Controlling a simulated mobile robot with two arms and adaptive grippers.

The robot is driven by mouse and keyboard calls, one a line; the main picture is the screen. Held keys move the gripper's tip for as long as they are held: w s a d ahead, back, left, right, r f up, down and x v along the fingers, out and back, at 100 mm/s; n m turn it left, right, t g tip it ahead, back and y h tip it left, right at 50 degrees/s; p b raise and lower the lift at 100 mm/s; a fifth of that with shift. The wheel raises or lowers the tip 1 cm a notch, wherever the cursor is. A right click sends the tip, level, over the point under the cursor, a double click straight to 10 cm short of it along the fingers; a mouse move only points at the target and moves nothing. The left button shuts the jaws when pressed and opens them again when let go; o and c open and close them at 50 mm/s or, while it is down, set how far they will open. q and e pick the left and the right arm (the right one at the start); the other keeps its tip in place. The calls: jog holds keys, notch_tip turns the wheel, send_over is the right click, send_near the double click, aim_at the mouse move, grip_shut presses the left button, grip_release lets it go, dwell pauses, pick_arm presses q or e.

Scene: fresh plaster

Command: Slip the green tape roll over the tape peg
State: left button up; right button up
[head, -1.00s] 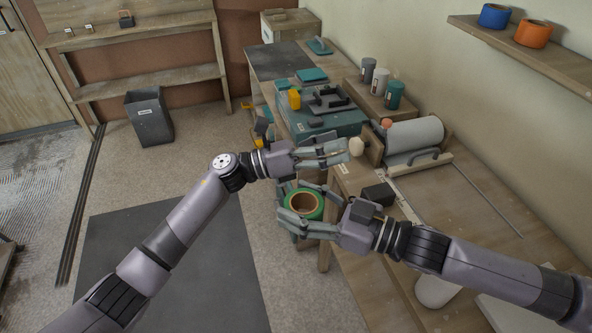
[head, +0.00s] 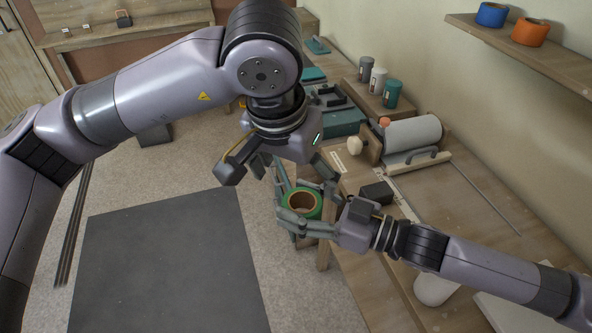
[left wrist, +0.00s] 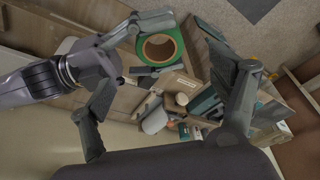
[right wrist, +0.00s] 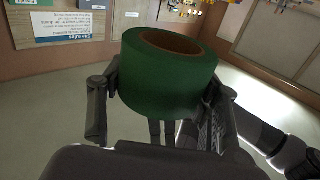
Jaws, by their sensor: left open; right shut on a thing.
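The green tape roll (head: 316,211) has a tan core and is held beside the bench's front edge, its hole facing up. My right gripper (head: 302,208) is shut on it, fingers on opposite sides, as the right wrist view shows with the roll (right wrist: 170,92) filling the middle. My left gripper (head: 308,182) is open and points down close to the roll. I cannot make out the tape peg for certain.
The bench (head: 385,262) holds a grey-white roll (head: 412,132), a black block (head: 376,192), several cups and a teal case (head: 342,122). A blue roll (head: 492,14) and an orange roll (head: 530,32) sit on the wall shelf. A dark mat (head: 160,265) covers open floor at left.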

pick_arm(q)
jog(key=x, duration=1.1)
jog(key=shift+f, duration=0.15)
jog(key=shift+d, duration=0.1)
jog(key=shift+c, duration=0.3)
jog(key=shift+s, duration=0.1)
jog(key=c, duration=1.2)
pick_arm(e)
jog(key=o, duration=1.2)
